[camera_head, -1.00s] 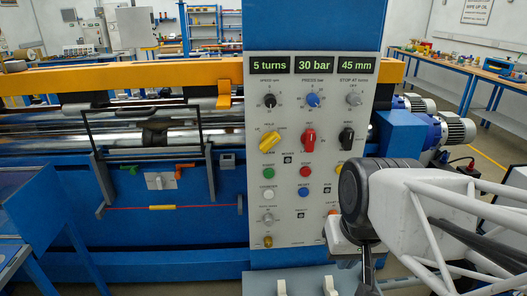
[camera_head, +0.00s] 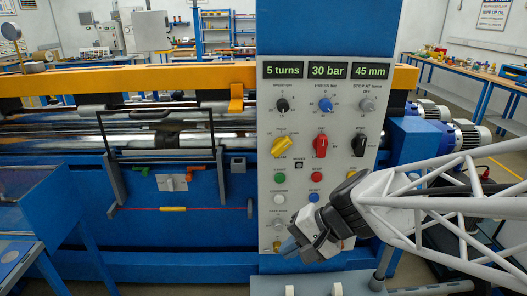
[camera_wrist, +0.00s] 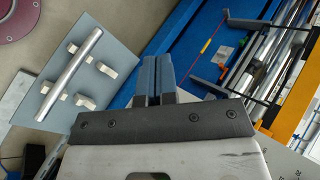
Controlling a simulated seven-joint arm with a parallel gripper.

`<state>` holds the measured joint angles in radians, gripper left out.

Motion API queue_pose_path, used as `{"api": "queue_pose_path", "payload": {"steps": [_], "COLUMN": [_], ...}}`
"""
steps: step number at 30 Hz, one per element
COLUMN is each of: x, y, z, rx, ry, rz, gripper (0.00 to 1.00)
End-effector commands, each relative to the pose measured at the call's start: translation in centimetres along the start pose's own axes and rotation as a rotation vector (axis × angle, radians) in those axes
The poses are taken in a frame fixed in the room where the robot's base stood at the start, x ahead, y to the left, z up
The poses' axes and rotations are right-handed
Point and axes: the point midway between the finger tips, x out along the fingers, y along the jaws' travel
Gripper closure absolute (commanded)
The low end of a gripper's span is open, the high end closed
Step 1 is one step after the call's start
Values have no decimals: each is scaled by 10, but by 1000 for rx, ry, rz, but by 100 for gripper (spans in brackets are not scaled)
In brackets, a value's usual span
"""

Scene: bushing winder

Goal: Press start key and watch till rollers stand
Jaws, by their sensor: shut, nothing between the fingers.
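The grey control panel (camera_head: 345,130) stands upright on a blue column. Its green key (camera_head: 279,177), apparently labelled start, sits left of a red key (camera_head: 317,177). The displays read 5 turns, 30 bar and 45 mm. The long silver rollers (camera_head: 60,142) lie horizontally behind a black frame on the left; one still frame cannot show if they turn. My gripper (camera_head: 287,247) is shut and empty, in front of the panel's lower left part, below the green key and apart from it. Its shut fingers also show in the wrist view (camera_wrist: 151,65).
Yellow, red and black knobs sit above the keys. A red cord with a yellow piece (camera_head: 173,209) runs across the machine front. In the wrist view, a grey plate (camera_wrist: 105,55) carries a metal rod on white blocks. A blue cabinet (camera_head: 35,215) stands at left.

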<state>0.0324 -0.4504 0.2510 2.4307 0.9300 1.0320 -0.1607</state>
Motion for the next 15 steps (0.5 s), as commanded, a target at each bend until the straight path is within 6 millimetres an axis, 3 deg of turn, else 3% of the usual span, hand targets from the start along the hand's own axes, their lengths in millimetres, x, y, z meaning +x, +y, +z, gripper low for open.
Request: {"api": "queue_pose_path", "payload": {"steps": [15], "x": [31], "y": [-36], "z": [-59], "rx": [271], "ry": [-16], "rz": [-377], "gripper": [100]}}
